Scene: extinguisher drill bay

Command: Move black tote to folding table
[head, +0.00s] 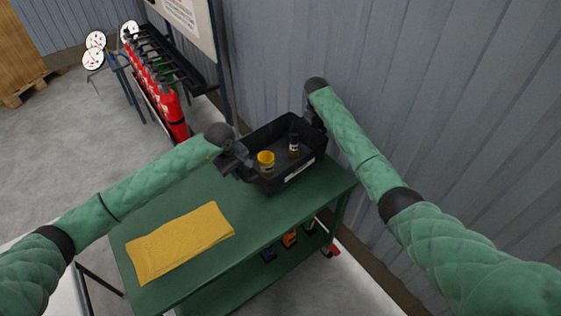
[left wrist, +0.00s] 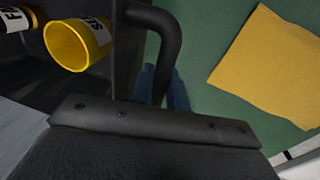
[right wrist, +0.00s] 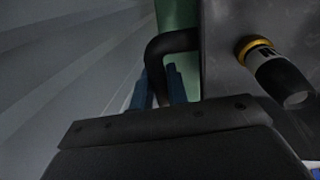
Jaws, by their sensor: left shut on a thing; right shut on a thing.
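The black tote (head: 298,176) is at the far right end of the green cart's top, close to the wall; I cannot tell if it touches the top. A yellow cup (head: 266,160) and a dark bottle (head: 294,143) stand inside it. My left gripper (head: 238,160) is shut on the handle at the tote's left end; that handle (left wrist: 172,30) curves past blue fingertips in the left wrist view. My right gripper (head: 314,124) is shut on the opposite handle, which also shows in the right wrist view (right wrist: 165,45). A white surface (head: 62,290) at lower left may be the folding table, mostly hidden.
The green cart (head: 262,215) holds a yellow cloth (head: 180,241) at its near left and several small items on its lower shelf. A rack of red extinguishers (head: 160,90) stands behind it. A corrugated wall (head: 440,90) closes off the right. Open floor (head: 60,150) lies left.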

